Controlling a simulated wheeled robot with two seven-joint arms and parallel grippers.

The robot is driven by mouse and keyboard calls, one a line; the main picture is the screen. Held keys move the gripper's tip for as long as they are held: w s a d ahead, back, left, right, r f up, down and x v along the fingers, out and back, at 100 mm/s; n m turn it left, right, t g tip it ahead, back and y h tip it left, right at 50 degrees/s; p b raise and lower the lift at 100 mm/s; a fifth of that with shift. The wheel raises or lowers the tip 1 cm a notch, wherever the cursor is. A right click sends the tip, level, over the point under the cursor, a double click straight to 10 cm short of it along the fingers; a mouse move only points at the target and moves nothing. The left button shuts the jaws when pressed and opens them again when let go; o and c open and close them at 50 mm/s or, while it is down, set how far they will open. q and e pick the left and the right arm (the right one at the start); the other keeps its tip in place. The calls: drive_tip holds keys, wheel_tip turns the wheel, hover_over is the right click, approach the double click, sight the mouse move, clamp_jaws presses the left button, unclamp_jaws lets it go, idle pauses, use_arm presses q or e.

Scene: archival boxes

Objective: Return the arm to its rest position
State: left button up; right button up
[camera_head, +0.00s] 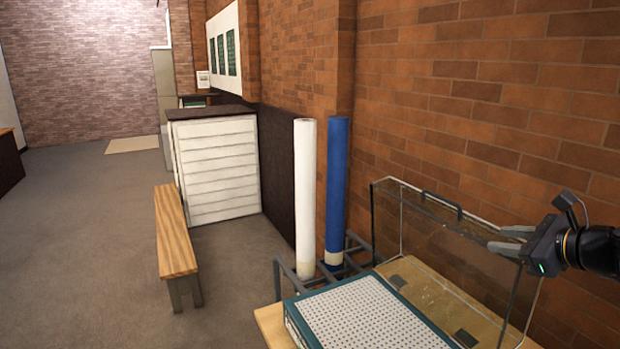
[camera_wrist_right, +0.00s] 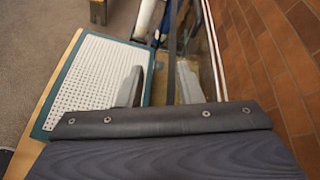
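My right gripper (camera_head: 497,238) comes in from the right edge in the head view. It is level, in front of the upper part of a clear case (camera_head: 470,245) with a dark handle. Its two fingers are apart with nothing held between them. In the right wrist view the fingers (camera_wrist_right: 158,82) also stand apart, over the right edge of a teal box with a white perforated top (camera_wrist_right: 92,85). That teal box (camera_head: 365,318) lies on the wooden table below and to the left of the gripper. My left arm and gripper are not in view.
The wooden table (camera_head: 272,326) stands at the bottom. A rack (camera_head: 284,268) beside it holds a white roll (camera_head: 305,190) and a blue roll (camera_head: 337,180) upright. A brick wall (camera_head: 500,110) is close on the right. A bench (camera_head: 174,235) and white drawer cabinet (camera_head: 217,165) stand left.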

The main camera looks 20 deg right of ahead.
drive_tip(key=s+a+f+n+g+y, duration=0.1)
drive_tip(key=a+f+n+g+y, duration=0.15)
drive_tip(key=a+n, duration=0.4)
drive_tip(key=a+f+n+g+y, duration=0.1)
drive_tip(key=a+f+n, duration=0.25)
drive_tip(key=a, duration=0.65)
drive_tip(key=s+a+f+n+g+y, duration=0.1)
drive_tip(key=a+f+n, duration=0.2)
drive_tip(key=a+n, duration=0.35)
drive_tip(key=s+a+f+n+g, duration=0.3)
drive_tip(key=s+a+f+n, duration=0.6)
drive_tip(key=a+n, duration=0.3)
drive_tip(key=shift+s+a+f+n+h, duration=0.15)
drive_tip(key=shift+a+f+n+h, duration=0.25)
drive_tip(key=shift+f, duration=0.2)
drive_tip(key=shift+d, duration=0.1)
